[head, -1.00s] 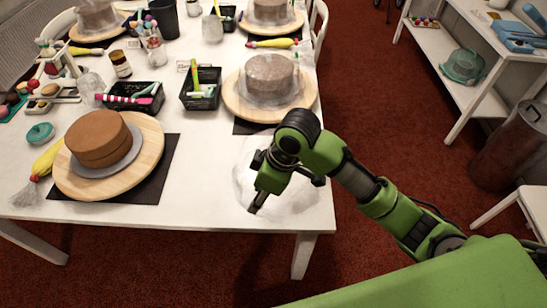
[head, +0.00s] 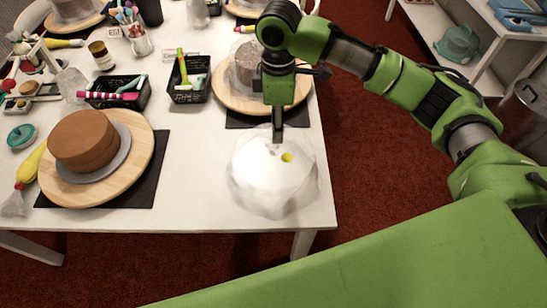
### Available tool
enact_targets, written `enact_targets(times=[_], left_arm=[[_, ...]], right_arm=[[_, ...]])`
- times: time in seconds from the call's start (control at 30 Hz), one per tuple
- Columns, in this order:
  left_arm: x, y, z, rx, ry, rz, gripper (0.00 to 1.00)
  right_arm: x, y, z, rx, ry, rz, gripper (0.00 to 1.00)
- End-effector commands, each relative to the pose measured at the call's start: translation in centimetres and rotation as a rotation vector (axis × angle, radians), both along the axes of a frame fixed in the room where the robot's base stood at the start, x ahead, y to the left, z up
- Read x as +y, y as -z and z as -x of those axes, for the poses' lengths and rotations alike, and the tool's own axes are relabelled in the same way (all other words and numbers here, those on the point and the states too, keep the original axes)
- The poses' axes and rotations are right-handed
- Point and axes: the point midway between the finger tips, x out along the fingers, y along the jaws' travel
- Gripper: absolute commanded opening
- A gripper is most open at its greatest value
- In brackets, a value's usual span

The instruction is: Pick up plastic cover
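The plastic cover (head: 268,180) is a translucent white, crumpled round sheet. It lies on the white table near the front right corner, with a small yellow spot on its top. My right gripper (head: 278,136) points down at the cover's far edge. Its fingers look narrow from this side, and I cannot tell whether they touch the cover or how far apart they are. My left gripper is not in view.
A brown cake (head: 86,142) on a wooden turntable (head: 137,166) stands at the left. A covered cake (head: 246,66) stands behind my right gripper. Black baskets (head: 188,96) and (head: 121,98) hold tools. Bare white table (head: 200,160) lies between the brown cake and the cover.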

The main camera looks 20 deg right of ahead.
Motion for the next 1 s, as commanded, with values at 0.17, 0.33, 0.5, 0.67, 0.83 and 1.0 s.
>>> enact_targets(times=[0.17, 0.33, 0.5, 0.67, 0.83, 1.0], left_arm=[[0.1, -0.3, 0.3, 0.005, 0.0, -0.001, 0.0], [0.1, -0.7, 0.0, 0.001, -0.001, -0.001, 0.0], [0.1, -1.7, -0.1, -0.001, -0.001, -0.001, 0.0], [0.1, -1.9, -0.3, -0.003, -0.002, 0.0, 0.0], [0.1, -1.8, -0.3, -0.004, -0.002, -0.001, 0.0], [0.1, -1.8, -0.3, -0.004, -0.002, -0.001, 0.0]], right_arm=[[0.0, 2.3, 0.0, 0.0, 0.002, 0.0, 0.36], [0.2, 3.4, 0.0, 0.002, 0.002, 0.0, 0.36], [0.8, 5.8, -0.1, 0.003, 0.0, 0.0, 0.36], [0.7, 7.7, -0.2, 0.0, 0.001, 0.001, 0.36], [0.7, 8.1, -0.2, -0.002, 0.0, 0.0, 0.36], [0.7, 8.1, -0.2, -0.002, 0.0, 0.0, 0.18]])
